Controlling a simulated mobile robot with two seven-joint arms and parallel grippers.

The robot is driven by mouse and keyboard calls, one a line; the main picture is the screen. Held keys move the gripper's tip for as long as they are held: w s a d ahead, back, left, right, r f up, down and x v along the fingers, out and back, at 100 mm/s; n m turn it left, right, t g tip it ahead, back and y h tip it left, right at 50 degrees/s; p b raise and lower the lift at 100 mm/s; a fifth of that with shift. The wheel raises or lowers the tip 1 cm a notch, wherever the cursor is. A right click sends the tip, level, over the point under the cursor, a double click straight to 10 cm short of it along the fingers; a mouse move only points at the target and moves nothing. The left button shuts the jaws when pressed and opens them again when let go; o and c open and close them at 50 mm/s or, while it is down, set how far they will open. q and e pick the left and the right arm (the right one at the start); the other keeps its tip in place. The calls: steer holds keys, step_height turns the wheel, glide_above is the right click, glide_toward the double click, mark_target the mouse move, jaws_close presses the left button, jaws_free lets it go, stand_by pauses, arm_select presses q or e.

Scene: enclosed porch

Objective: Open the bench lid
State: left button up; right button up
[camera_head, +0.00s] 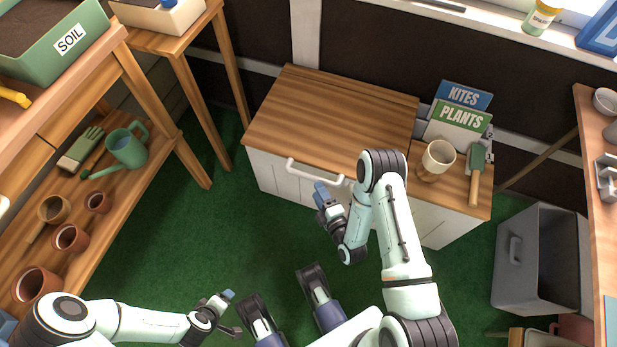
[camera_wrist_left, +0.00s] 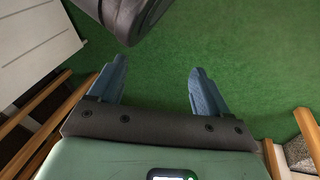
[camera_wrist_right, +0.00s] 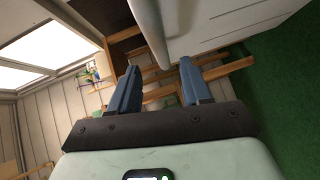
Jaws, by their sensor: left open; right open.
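The bench has a white front and a wooden top. Its lid (camera_head: 330,110) lies flat and shut over the left part, with nothing on it. A white bar handle (camera_head: 300,171) is at the lid's front edge. My right gripper (camera_head: 320,190) is open, just in front of and below the handle; I cannot tell whether it touches it. In the right wrist view its fingers (camera_wrist_right: 158,88) are apart, with a white surface of the bench (camera_wrist_right: 215,22) close beyond. My left gripper (camera_head: 230,312) is open and empty, low over the floor; its fingers (camera_wrist_left: 158,88) show apart in the left wrist view.
A shelf (camera_head: 130,185) with pots and a watering can (camera_head: 127,147) is at left. A grey bin (camera_head: 535,265) stands at right. Green floor is clear in front.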

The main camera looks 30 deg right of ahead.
mark_target(312, 180)
steer(key=w, duration=0.2)
steer(key=w+b, duration=0.1)
steer(key=w, duration=0.1)
steer(key=w+f, duration=0.1)
steer(key=w, duration=0.1)
steer(key=shift+w+d, duration=0.1)
steer(key=shift+d, duration=0.15)
arm_select(q)
steer(key=shift+g, duration=0.5)
steer(key=shift+s+a+f+b, duration=0.2)
steer(key=shift+s+f, duration=0.6)
steer(key=shift+f, duration=0.1)
steer(key=shift+s+a+f+b, duration=0.15)
steer(key=shift+s+f, duration=0.6)
steer(key=shift+f, duration=0.1)
arm_select(e)
steer(key=shift+w, duration=0.65)
jaws_close()
arm_select(q)
steer(key=shift+w, duration=0.1)
